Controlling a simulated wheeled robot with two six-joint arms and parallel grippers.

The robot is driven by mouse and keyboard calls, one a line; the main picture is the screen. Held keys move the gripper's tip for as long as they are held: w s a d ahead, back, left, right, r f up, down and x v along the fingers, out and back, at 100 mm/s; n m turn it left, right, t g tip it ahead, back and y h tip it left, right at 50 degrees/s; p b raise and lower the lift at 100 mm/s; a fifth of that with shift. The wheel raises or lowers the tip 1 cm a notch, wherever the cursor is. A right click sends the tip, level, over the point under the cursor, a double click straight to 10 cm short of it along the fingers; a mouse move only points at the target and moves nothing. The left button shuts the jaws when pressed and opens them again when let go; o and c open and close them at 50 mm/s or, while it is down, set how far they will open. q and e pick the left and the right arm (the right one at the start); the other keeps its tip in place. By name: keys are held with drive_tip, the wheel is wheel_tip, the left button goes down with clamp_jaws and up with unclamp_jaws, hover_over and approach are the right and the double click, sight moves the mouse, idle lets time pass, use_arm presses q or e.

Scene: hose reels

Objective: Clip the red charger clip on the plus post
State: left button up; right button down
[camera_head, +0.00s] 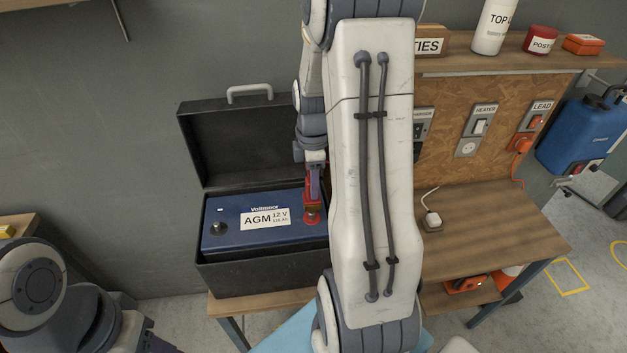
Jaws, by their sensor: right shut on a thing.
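The blue AGM 12 V battery (216,242) sits in an open black box (240,277) on the wooden bench. My right gripper (313,190) points down over the battery's right end and is shut on the red charger clip (312,203). The clip's lower end is at or just above a red round part at the plus post (312,218). I cannot tell whether the clip grips the post. A dark post (218,228) shows at the battery's left end. Part of my left arm shows at the lower left, but its gripper is out of view.
The box's raised lid (240,140) stands behind the battery. My right arm covers the middle of the view and hides part of the bench. A panel with switches (480,127) and a shelf with a white bottle (494,27) are at the right. The right bench top (500,230) is mostly clear.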

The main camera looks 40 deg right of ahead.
drive_tip(key=shift+f+b, duration=1.55)
drive_tip(key=shift+f, duration=0.9)
drive_tip(key=shift+c, duration=2)
unclamp_jaws()
